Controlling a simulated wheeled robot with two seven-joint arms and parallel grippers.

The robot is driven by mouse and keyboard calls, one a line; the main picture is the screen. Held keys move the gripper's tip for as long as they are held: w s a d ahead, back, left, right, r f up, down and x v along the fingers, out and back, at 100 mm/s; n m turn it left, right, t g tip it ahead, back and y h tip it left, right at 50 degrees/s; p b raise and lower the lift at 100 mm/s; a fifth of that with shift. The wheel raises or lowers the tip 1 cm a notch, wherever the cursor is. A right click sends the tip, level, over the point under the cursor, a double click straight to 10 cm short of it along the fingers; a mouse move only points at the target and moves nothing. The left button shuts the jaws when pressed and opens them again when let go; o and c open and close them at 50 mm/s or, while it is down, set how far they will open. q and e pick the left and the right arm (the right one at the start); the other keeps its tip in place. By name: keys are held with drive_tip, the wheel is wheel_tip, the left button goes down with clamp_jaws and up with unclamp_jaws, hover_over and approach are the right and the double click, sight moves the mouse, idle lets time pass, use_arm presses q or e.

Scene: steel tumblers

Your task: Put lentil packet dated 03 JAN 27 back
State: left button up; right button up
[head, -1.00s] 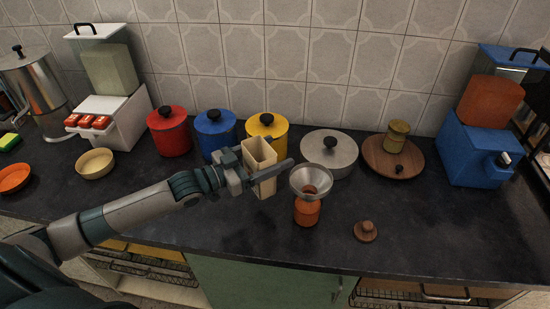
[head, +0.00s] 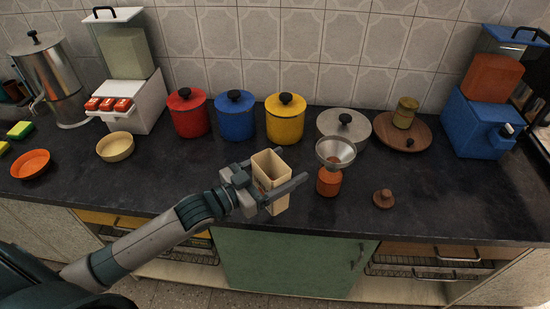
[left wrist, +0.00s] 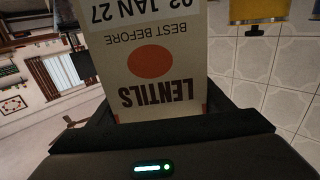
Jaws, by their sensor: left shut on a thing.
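My left gripper (head: 280,178) is shut on a tall cream lentil packet (head: 270,190) with an open top. It holds the packet upright at the front part of the counter, left of the funnel. In the left wrist view the packet (left wrist: 152,88) shows the words LENTILS and BEST BEFORE and a red-brown disc, upside down. The date ends in JAN 27; its day number is partly cut off by the frame edge and looks like 03. I cannot tell whether the packet's base touches the counter. My right gripper is not in view.
A steel funnel (head: 335,151) sits on an orange jar (head: 329,182), close right of the packet, with a wooden lid (head: 383,198) beyond. Red (head: 189,115), blue (head: 235,118) and yellow (head: 285,121) canisters stand behind. The counter (head: 180,180) is clear to the packet's left.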

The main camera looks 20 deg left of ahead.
sight(265, 177)
use_arm(q)
drive_tip(key=shift+n+t+y, duration=0.6)
drive_tip(key=shift+y, duration=0.2)
drive_tip(key=s+d, duration=0.1)
drive_tip(key=s+d+r, duration=0.1)
drive_tip(key=s+d, duration=0.1)
drive_tip(key=shift+s, duration=0.3)
drive_tip(key=shift+s+a+r+n+t+y, duration=0.3)
drive_tip(key=shift+s+a+n+y, duration=0.6)
drive_tip(key=shift+s+y, duration=0.4)
drive_tip(key=shift+s+a+r+n+t+y, duration=0.3)
drive_tip(key=shift+s+a+n+y, duration=0.7)
drive_tip(key=shift+y, duration=0.45)
drive_tip(key=shift+s+a+r+n+t+y, duration=0.3)
drive_tip(key=shift+s+a+n+y, duration=0.4)
drive_tip(key=shift+s+y, duration=0.65)
drive_tip(key=shift+d, duration=0.1)
